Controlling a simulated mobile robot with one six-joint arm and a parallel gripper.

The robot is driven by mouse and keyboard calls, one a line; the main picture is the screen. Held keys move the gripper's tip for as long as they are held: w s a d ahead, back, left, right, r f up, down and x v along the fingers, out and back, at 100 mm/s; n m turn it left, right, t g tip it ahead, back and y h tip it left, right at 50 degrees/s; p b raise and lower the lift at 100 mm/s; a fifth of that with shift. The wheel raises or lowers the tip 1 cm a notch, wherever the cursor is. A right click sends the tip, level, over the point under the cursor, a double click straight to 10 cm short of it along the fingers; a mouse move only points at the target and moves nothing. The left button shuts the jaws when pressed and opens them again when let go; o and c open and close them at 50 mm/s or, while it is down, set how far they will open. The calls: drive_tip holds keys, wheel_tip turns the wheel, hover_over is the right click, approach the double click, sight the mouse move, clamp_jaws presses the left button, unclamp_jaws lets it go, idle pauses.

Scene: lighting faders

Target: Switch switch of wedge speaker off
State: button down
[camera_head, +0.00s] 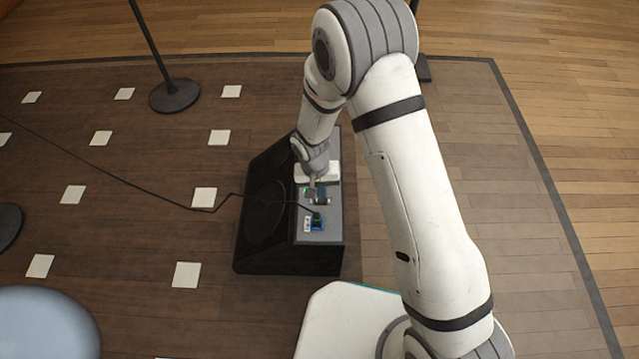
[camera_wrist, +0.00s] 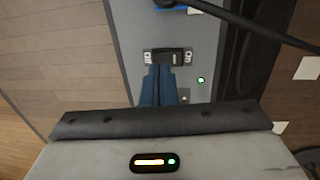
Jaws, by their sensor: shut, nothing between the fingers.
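The wedge speaker (camera_head: 265,205) is a black slanted box on the floor, with a grey panel (camera_head: 330,232) along its right side. The switch (camera_wrist: 167,57) is a small black piece with pale screwed ends, set in the grey panel in the wrist view. A lit green lamp (camera_wrist: 201,80) is on the panel beside it. My gripper (camera_head: 312,190) is over the panel in the head view. In the wrist view my gripper (camera_wrist: 160,68) is shut and empty, its fingertips right at the near edge of the switch. I cannot tell whether they touch it. The fingers may hide part of it.
A blue connector (camera_head: 317,224) with a black cable (camera_head: 150,190) sits on the panel near the switch; the cable runs left across the floor. A round-based stand (camera_head: 174,96) is behind. Pale squares mark the dark floor. The floor right of the speaker is clear.

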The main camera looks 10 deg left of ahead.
drive_tip(key=shift+d+f+b, duration=0.1)
drive_tip(key=shift+f+b, duration=0.2)
drive_tip(key=shift+f, duration=0.75)
drive_tip(key=shift+w+d, duration=0.1)
drive_tip(key=shift+d, duration=0.1)
drive_tip(key=shift+p, duration=0.3)
drive_tip(key=shift+a+f, duration=0.1)
drive_tip(key=shift+a, duration=0.15)
drive_tip(key=shift+s+a, duration=0.25)
drive_tip(key=shift+a, duration=0.45)
wheel_tip(320, 180, up, 14)
drive_tip(key=a+p, duration=0.1)
drive_tip(key=p, duration=0.5)
drive_tip(key=shift+s+a, duration=0.25)
drive_tip(key=shift+a, duration=0.1)
